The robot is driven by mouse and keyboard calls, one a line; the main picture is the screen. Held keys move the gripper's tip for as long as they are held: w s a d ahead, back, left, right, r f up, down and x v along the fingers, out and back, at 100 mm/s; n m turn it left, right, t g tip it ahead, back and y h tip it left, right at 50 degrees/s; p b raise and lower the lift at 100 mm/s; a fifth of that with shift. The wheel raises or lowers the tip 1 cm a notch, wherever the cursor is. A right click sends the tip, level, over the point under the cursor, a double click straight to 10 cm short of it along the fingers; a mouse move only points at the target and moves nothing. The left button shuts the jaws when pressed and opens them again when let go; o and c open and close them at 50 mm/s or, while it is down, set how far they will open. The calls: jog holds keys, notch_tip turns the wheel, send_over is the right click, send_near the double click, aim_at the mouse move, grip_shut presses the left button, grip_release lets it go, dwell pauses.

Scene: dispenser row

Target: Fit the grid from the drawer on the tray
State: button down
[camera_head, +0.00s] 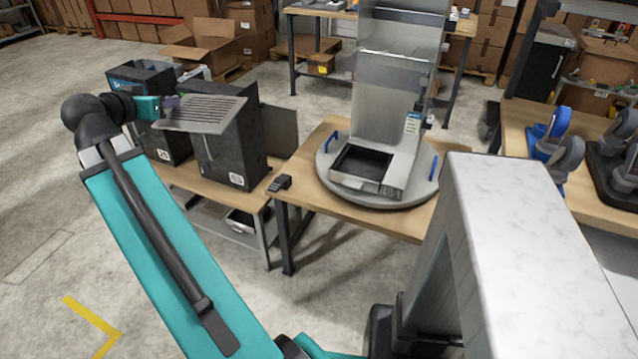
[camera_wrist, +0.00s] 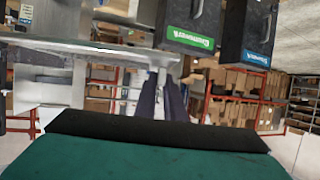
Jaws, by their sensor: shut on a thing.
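My gripper (camera_head: 170,102) is shut on the edge of a grey slotted grid (camera_head: 208,115) and holds it level in the air, in front of the dark boxes at the left. In the wrist view my gripper's dark fingers (camera_wrist: 163,100) meet the grid, a thin pale plate (camera_wrist: 95,47) seen nearly edge-on. The tray (camera_head: 362,184) is at the foot of a tall metal dispenser (camera_head: 385,100). Its dark recess is open at the top, with no grid over it. The grid is well to the left of the tray, apart from it.
The dispenser stands on a round grey turntable (camera_head: 335,187) with blue handles, on a wooden table (camera_head: 310,157). Dark machines (camera_head: 230,150) stand behind and beside the grid. A small black object (camera_head: 279,184) lies at the table's left edge. Blue-and-grey parts (camera_head: 552,130) stand at the right.

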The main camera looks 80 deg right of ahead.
aim_at(217, 105)
jog(key=s+d+f+m+g+p, duration=0.3)
jog(key=s+d+f+p, duration=0.5)
jog(key=s+d+f, duration=0.7)
jog(key=s+a+f+p, duration=0.1)
jog(key=s+f+p, duration=0.6)
jog(key=s+f, duration=1)
jog(key=shift+s+f, duration=0.3)
jog(key=shift+s, duration=1.4)
jog(key=shift+d+f+g+b, duration=0.15)
jog(key=shift+d+g+b, duration=0.2)
jog(key=shift+b, duration=0.4)
